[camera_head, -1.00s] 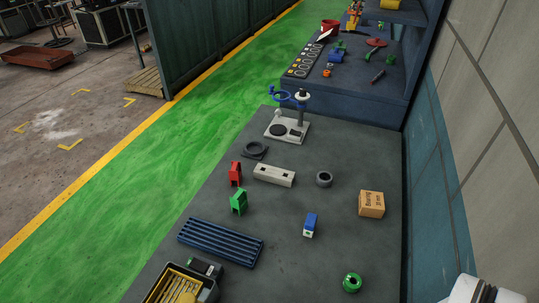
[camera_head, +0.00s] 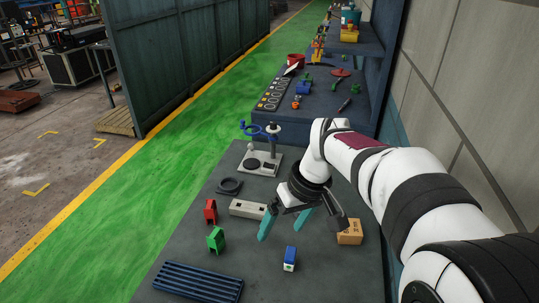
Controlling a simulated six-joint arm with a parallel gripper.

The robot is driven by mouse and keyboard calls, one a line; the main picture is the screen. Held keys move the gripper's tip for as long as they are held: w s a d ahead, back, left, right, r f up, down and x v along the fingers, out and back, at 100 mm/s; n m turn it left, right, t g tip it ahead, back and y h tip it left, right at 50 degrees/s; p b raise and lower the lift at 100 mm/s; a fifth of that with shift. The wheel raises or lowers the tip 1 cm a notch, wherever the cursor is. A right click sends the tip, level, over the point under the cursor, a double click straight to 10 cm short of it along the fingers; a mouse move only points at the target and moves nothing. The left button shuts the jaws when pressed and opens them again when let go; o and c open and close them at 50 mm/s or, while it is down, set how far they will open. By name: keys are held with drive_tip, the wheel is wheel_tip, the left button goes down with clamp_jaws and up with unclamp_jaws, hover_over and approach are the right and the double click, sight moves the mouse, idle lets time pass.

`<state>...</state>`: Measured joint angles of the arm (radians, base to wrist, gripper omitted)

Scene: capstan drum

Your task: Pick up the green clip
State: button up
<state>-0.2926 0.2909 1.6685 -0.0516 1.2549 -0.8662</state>
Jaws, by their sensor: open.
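The green clip (camera_head: 215,240) stands on the dark grey bench top, left of the middle in the head view. The red clip (camera_head: 210,211) stands just behind it. My gripper (camera_head: 281,234) is open, with its teal fingers pointing down. It is to the right of the green clip, apart from it, with nothing between the fingers. The fingers appear to be above the bench, but their exact height cannot be told. The green clip is fully visible.
A grey slotted block (camera_head: 247,208) lies behind my gripper. A blue-and-white block (camera_head: 290,258) is in front, and a cardboard box (camera_head: 350,232) is at right. A dark blue slatted rack (camera_head: 197,282) lies near the front. A stand with a blue handwheel (camera_head: 262,158) is at the back.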

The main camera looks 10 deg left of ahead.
drive_tip(key=w+a+f+n, duration=0.4)
drive_tip(key=w+a, duration=0.1)
drive_tip(key=a, duration=0.2)
drive_tip(key=n+y, duration=0.1)
drive_tip(key=n, duration=0.3)
approach(217, 236)
drive_tip(key=x, duration=1.2)
drive_tip(key=shift+w+f, duration=0.1)
drive_tip(key=shift+f, duration=0.1)
drive_tip(key=c, duration=1.4)
drive_tip(key=shift+r, duration=0.1)
